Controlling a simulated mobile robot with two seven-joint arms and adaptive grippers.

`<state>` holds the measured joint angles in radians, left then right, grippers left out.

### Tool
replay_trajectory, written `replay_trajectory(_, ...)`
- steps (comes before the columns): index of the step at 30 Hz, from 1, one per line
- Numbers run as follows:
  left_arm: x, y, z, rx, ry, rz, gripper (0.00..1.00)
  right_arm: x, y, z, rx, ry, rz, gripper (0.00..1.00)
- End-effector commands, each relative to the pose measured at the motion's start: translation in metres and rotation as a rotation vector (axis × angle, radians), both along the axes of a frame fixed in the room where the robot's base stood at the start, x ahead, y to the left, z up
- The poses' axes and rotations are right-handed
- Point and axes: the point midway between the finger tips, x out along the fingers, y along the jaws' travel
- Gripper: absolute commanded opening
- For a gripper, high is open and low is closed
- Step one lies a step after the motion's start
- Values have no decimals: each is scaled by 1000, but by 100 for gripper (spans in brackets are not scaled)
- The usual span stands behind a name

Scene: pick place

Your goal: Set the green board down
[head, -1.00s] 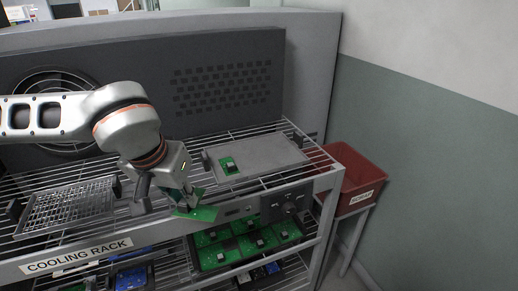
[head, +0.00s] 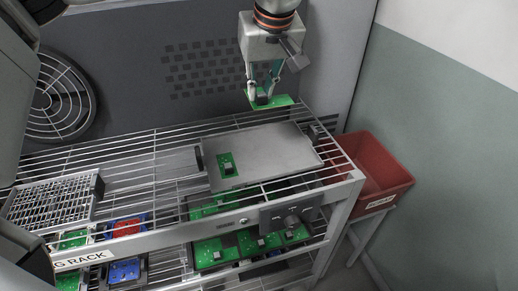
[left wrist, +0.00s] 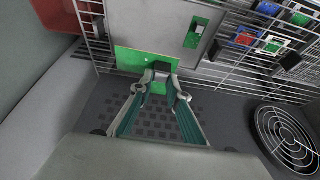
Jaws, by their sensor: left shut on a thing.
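My left gripper (head: 262,97) is shut on the green board (head: 283,101) by the dark part on it. It holds the board beyond the back edge of the grey tray, in front of the dark perforated panel. In the left wrist view the green board (left wrist: 132,62) lies between the tray and my left gripper (left wrist: 160,72), whose fingertips close on the dark part. The grey tray (head: 275,150) lies on the rack's top shelf with a smaller green board (head: 227,167) near its left end. My right gripper is not in view.
The wire cooling rack (head: 150,150) has a lower shelf with several green boards (head: 210,250) and blue and red ones. A mesh tray (head: 50,203) sits at the left of the top shelf. A red bin (head: 385,180) stands at the right. The tray's middle and right are bare.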

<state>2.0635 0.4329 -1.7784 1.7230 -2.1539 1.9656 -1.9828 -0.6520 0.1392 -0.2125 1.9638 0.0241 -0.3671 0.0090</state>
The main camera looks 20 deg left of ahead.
Motion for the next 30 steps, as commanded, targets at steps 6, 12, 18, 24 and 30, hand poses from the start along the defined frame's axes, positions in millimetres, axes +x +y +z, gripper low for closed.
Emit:
replay_trajectory(6, 2, -4, -20, 1, 2, 29, 0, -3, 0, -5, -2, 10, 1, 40)
replay_trajectory(12, 2, -5, -69, 0, 2, 26, 0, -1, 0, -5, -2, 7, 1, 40)
replay_trajectory(18, 1, -4, -117, 0, 2, 26, 0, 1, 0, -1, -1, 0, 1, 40)
replay_trajectory(24, 2, -4, -149, -1, -2, 26, 0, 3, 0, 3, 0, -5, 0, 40)
replay_trajectory(30, 3, -4, -161, -1, -3, 27, 0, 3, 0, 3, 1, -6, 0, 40)
